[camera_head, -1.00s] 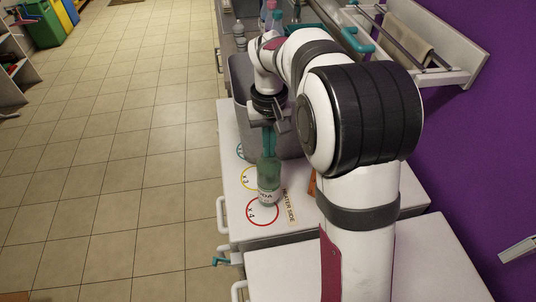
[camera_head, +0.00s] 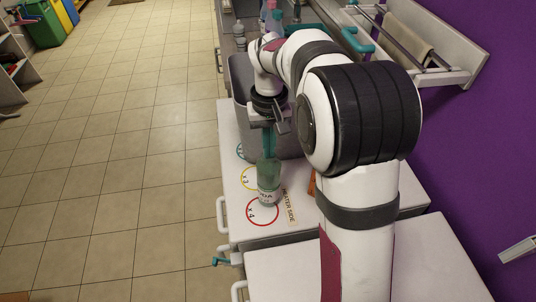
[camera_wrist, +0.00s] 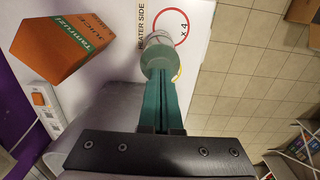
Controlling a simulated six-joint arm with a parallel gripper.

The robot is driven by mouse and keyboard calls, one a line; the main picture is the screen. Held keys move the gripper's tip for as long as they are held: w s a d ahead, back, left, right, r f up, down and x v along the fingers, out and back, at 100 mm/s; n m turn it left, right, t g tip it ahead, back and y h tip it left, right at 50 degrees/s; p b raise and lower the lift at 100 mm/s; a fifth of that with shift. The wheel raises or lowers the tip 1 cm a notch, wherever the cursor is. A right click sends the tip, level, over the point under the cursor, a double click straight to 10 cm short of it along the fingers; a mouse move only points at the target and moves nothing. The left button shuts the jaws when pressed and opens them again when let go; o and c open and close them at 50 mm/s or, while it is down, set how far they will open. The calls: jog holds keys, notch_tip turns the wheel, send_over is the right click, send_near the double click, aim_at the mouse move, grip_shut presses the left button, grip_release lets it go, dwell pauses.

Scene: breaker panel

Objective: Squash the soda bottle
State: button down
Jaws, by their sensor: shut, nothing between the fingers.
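The soda bottle (camera_head: 269,182), greenish on top with a pale label below, stands upright on the white counter. It is beside the red circle marked x4. My gripper (camera_head: 268,153) points down at the top of the bottle with its green fingers together and nothing between them. In the wrist view the shut fingers (camera_wrist: 160,80) overlap the bottle (camera_wrist: 158,54) and hide part of it. I cannot tell whether the fingertips touch the bottle.
A grey bin (camera_head: 241,95) stands just behind the gripper. An orange juice carton (camera_wrist: 62,47) is beside the bottle, mostly hidden by my arm in the head view. The white counter (camera_head: 238,125) has printed circles and a "heater side" label. Tiled floor lies to the left.

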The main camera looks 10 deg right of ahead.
jog(key=shift+f, duration=3.8)
jog(key=shift+r, duration=2.55)
jog(key=s+r+m, duration=0.1)
jog(key=s+r, duration=0.2)
jog(key=s, duration=0.4)
jog(key=s+r+m, duration=0.2)
jog(key=s+r, duration=0.2)
jog(key=s, duration=0.3)
jog(key=s+a+f+m+y, duration=0.1)
jog(key=s+a+f+m, duration=0.1)
jog(key=s, duration=1.3)
jog(key=shift+a+m+y, duration=0.25)
jog(key=shift+m+y, duration=0.05)
jog(key=shift+y, duration=0.1)
